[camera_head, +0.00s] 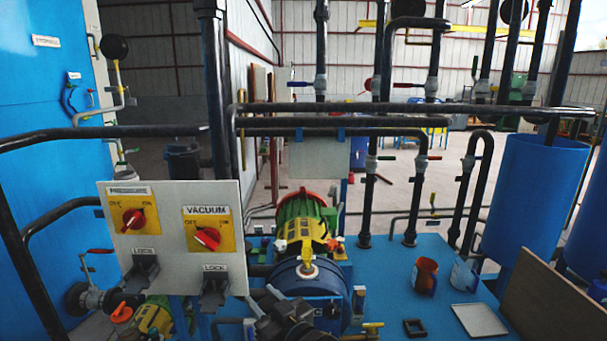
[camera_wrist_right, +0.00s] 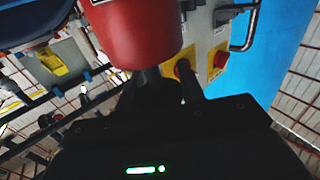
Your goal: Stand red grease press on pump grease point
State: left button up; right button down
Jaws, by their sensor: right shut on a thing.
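The red grease press (camera_wrist_right: 135,35) fills the upper middle of the right wrist view as a red rounded body with part of a white label. My right gripper (camera_wrist_right: 168,88) is shut on it. In the head view the dark right gripper (camera_head: 285,318) is at the bottom centre, in front of the blue pump (camera_head: 300,288). I cannot make out the press there. The pump has a pale round fitting (camera_head: 308,270) with a yellow piece above it; I cannot tell if this is the grease point. My left gripper is not in view.
A control panel (camera_head: 167,262) with two red knobs stands left of the pump. On the blue bench to the right are an orange-red container (camera_head: 425,274), a white-blue container (camera_head: 463,274), a pale tray (camera_head: 479,320) and a small black frame (camera_head: 415,328). Black pipes rise behind.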

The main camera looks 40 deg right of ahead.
pick_arm(q)
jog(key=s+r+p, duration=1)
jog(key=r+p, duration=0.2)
jog(key=p, duration=0.3)
jog(key=shift+p, duration=0.3)
pick_arm(e)
jog(key=w+d+r, duration=0.5)
jog(key=d+r, duration=0.4)
jog(key=w+d+r, duration=0.4)
jog(key=d+r, duration=0.5)
jog(key=r, duration=0.1)
jog(key=shift+w+d+r+n+y, duration=0.25)
jog(key=shift+w+d+n+y, duration=0.05)
jog(key=shift+w+d+y, duration=0.1)
pick_arm(q)
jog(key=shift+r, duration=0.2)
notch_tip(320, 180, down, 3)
jog(key=b, duration=0.2)
jog(key=shift+b, duration=0.35)
pick_arm(e)
notch_tip(320, 180, down, 6)
jog(key=shift+r, duration=0.15)
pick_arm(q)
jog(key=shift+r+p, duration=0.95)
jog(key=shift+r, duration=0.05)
